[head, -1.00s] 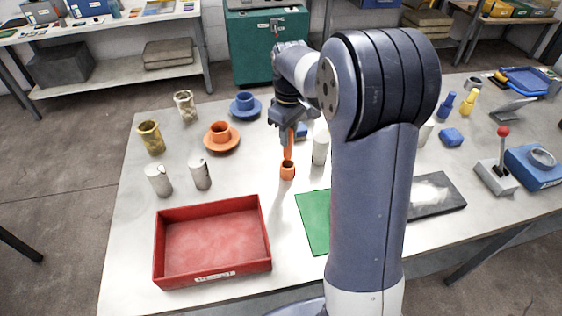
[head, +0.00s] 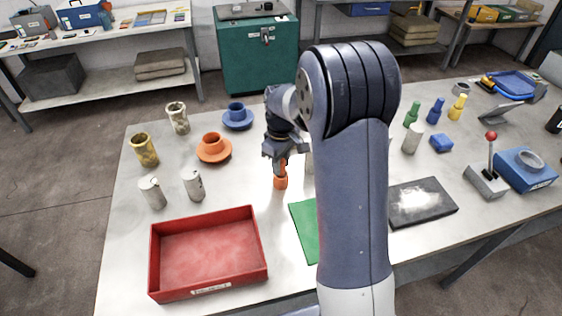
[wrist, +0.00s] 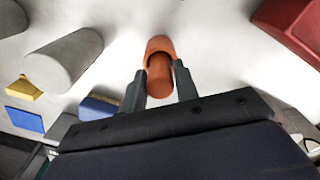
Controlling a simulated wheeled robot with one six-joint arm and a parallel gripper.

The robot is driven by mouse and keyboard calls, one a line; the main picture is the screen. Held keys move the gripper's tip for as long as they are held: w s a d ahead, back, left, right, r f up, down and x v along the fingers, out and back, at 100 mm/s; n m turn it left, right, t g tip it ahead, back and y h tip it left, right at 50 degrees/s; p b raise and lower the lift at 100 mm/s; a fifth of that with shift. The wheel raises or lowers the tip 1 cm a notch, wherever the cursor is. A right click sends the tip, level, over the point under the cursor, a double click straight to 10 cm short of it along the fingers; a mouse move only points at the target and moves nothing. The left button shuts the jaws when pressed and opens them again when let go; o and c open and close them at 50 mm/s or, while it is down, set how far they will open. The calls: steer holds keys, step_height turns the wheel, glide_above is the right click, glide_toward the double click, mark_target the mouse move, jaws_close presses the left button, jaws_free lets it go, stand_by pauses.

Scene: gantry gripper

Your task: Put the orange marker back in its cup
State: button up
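The orange marker (head: 283,167) stands about upright, with its lower end inside the small orange cup (head: 280,183) on the table. My gripper (head: 281,162) is directly above the cup and shut on the marker's upper part. In the wrist view my gripper's two fingers (wrist: 160,84) lie on either side of the marker (wrist: 160,78), and the cup (wrist: 158,45) shows just beyond their tips. How deep the marker sits in the cup is hidden.
A red tray (head: 258,250) is at the front left and a green mat (head: 304,228) at the front right of the cup. An orange cup and saucer (head: 214,149) is behind left. My arm hides part of the table.

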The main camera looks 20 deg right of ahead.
steer(key=o, duration=0.3)
steer(key=shift+o, duration=0.2)
step_height(320, 180, up, 12)
steer(key=shift+r+b, duration=0.2)
steer(key=shift+b, duration=0.25)
steer(key=shift+o, duration=0.4)
